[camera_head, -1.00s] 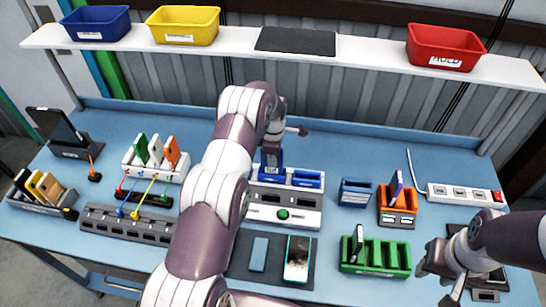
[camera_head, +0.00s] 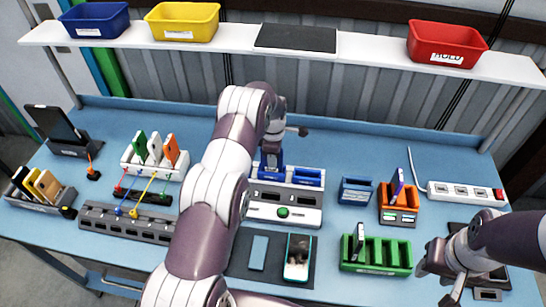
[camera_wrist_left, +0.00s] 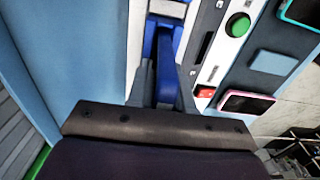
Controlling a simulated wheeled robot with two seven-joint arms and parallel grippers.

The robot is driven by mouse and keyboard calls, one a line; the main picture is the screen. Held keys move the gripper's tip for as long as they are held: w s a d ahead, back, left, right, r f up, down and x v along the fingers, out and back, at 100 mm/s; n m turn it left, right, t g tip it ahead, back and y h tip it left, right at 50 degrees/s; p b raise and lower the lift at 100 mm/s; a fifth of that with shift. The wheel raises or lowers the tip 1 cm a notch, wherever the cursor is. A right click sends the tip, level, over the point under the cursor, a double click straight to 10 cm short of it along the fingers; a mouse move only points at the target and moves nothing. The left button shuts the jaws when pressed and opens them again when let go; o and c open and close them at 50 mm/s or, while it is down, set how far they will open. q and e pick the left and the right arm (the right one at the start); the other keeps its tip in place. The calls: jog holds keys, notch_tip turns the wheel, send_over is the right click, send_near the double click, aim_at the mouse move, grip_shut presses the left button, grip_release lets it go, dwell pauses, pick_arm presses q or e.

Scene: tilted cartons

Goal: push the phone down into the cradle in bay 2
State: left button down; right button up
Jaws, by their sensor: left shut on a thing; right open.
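My left gripper (camera_head: 272,150) is over the left part of the white and grey test station (camera_head: 255,212), mostly hidden by its own arm. It is shut on an upright blue piece (camera_head: 271,162), which I take to be the phone. In the left wrist view the blue piece (camera_wrist_left: 166,78) stands between the grey fingers, above a blue holder of the station. I cannot tell how deep it sits. A second blue cradle (camera_head: 307,178) to its right looks empty. My right gripper (camera_head: 432,264) is open and empty at the lower right.
A green button (camera_head: 283,212) is on the station's front. A dark mat (camera_head: 240,262) in front holds a blue pad (camera_head: 258,253) and a teal-edged phone (camera_head: 298,257). A green rack (camera_head: 375,268), an orange holder (camera_head: 398,217) and a small blue box (camera_head: 355,190) stand to the right.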

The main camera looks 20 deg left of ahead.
dwell(0.3)
pick_arm(q)
jog(key=c, duration=0.5)
grip_release()
jog(key=shift+c, duration=0.2)
jog(key=shift+r+p, duration=1.7)
jog(key=shift+r, duration=1.75)
